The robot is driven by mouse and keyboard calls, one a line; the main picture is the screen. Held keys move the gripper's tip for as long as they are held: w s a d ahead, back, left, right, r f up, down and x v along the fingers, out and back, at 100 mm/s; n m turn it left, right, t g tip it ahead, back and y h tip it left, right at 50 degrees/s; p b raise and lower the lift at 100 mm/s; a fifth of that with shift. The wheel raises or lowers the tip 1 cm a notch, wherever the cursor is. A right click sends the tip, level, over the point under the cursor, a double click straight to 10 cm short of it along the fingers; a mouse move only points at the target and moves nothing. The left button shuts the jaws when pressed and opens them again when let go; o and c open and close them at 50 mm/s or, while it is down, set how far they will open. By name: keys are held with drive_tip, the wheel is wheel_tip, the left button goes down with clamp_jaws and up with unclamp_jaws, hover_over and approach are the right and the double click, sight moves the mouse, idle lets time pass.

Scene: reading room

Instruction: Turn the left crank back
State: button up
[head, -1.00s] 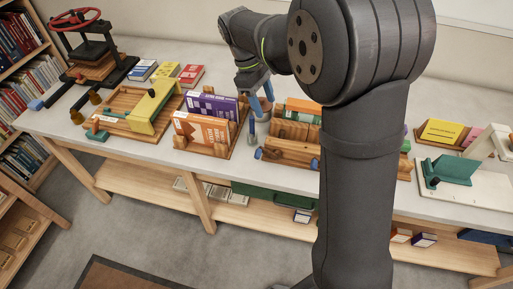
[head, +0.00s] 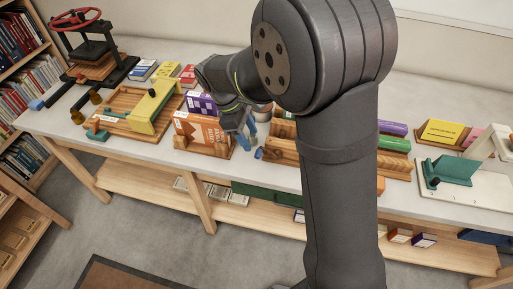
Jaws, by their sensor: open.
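A wooden press (head: 283,156) stands on the table in the middle, partly covered by my arm. A small blue knob (head: 258,153) at its left front end looks like the left crank. Its exact angle is too small to tell. The press's right end is hidden behind my arm. My gripper (head: 247,137) is open, with blue fingers pointing down. It is just above and to the left of the blue knob, in front of the book rack's right end. It appears empty, and I cannot tell whether a finger touches the knob.
A wooden rack with an orange book (head: 200,130) and a purple book (head: 201,103) stands close on the left. Further left are a yellow board press (head: 152,108) and a black press with a red wheel (head: 76,19). A green holder (head: 450,168) is at right.

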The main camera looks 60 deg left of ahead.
sight(258, 152)
drive_tip(key=x, duration=0.6)
drive_tip(key=shift+w+f, duration=0.1)
drive_tip(key=shift+f, duration=0.1)
drive_tip(key=shift+c, duration=0.2)
drive_tip(key=shift+d, duration=0.1)
clamp_jaws()
